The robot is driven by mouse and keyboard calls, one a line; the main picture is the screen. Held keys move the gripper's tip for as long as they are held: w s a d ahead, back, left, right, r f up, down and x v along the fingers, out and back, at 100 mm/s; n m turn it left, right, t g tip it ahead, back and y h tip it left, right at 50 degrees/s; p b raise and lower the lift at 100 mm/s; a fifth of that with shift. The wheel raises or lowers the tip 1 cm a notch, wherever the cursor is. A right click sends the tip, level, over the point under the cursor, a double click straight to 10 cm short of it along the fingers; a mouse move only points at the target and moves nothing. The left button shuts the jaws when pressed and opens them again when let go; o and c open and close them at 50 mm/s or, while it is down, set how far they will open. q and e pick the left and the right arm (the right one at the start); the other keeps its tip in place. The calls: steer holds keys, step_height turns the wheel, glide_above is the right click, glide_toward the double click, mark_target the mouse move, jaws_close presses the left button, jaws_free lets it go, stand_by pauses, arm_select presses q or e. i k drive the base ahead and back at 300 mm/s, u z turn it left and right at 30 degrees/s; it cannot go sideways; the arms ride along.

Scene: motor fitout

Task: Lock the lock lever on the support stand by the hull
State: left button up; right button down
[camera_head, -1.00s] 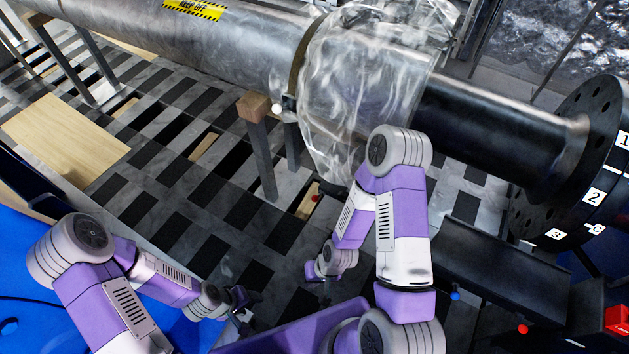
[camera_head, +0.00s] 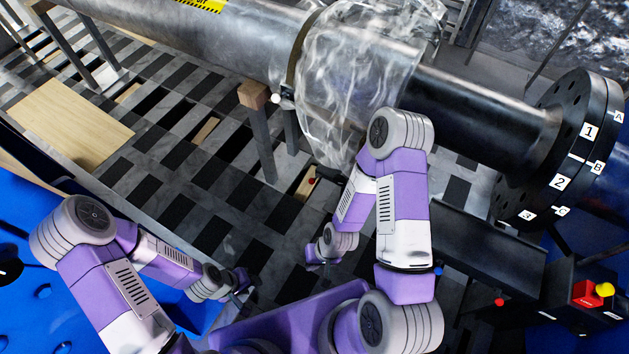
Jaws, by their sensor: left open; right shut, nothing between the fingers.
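Several small round knobs show that could be lever ends; I cannot tell which is the lock lever. A white knob (camera_head: 276,98) is beside a wood-topped support post (camera_head: 262,135) under the large metal cylinder. A red knob (camera_head: 312,181) is low by the floor behind my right arm. A blue knob (camera_head: 438,270) and another red knob (camera_head: 499,302) are at the lower right. My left gripper (camera_head: 240,283) is open, small and dark, above the floor at lower left-centre, apart from all knobs. My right arm's wrist (camera_head: 326,247) shows; its fingers are hidden.
The grey cylinder (camera_head: 240,40) crosses the top, with clear wrap (camera_head: 350,70) around its joint to a dark pipe (camera_head: 470,115). A numbered flange (camera_head: 570,140) ends the pipe. A red box with a yellow knob (camera_head: 604,289) is at far right. Tiled floor is open at left-centre.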

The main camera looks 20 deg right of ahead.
mark_target(312, 180)
steer(key=k, duration=0.3)
steer(key=z, duration=1.6)
steer(key=i, duration=0.85)
steer(key=u, duration=2.2)
steer(key=i, duration=0.5)
